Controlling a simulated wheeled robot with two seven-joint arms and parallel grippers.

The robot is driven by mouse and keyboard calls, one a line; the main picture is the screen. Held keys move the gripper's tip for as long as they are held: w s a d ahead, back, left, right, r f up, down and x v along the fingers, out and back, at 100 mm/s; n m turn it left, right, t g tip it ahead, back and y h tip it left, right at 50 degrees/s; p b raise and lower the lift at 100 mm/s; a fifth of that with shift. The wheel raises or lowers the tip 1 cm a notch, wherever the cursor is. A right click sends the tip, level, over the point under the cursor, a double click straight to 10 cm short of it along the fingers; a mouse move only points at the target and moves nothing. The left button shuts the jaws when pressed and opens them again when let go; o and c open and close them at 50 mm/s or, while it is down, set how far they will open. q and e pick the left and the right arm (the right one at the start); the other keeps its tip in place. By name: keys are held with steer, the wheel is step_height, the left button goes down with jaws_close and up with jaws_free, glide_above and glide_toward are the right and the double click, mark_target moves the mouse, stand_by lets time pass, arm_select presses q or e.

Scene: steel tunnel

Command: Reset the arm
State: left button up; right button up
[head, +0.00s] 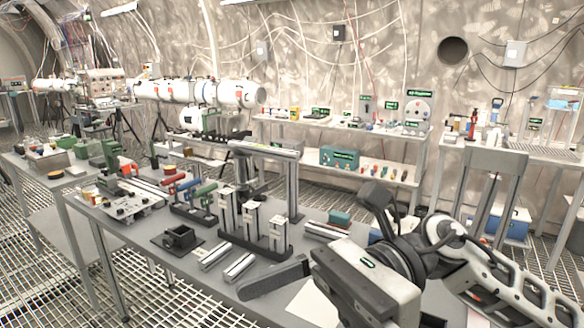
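My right arm comes in from the lower right, with its grey and white links over the front end of the long grey table (150,225). My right gripper (276,279) reaches left over the table's front edge. One dark finger shows, pointing left. The second finger cannot be made out, so its opening is unclear. No held thing is visible. My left arm and gripper are not in view. The gripper body and wrist hide part of the near table top.
On the table stand a metal frame with upright bars (293,185), grey blocks on a black base (250,222), a black square holder (180,238) and two metal bars (239,267). A teal block (340,218) lies near my wrist. Loaded shelves (345,135) line the wall behind.

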steer(key=w+m+t+y, duration=0.35)
steer(key=m+t, duration=0.25)
steer(key=m, duration=0.4)
steer(key=w+m+t+y, duration=0.3)
steer(key=m+t+y, duration=0.25)
steer(key=m, duration=0.35)
steer(key=w+d+f+m+t+h, duration=0.2)
steer(key=d+f+m+t+h, duration=0.2)
steer(key=f+m+t+h, duration=0.6)
steer(key=w+d+f+m+t+h, duration=0.3)
steer(key=f+m+t, duration=0.15)
steer(key=m, duration=0.95)
steer(key=s+d+f+m+g+h, duration=0.4)
steer(key=s+f+m, duration=0.2)
steer(key=f, duration=0.5)
steer(key=s+d+f+m+g+h, duration=0.3)
steer(key=s+f+m, duration=0.3)
steer(key=f, duration=0.5)
steer(key=shift+s+d+f+m+g+h, duration=0.3)
steer(key=shift+s+d+f+g+h, duration=0.1)
steer(key=shift+s+h, duration=0.15)
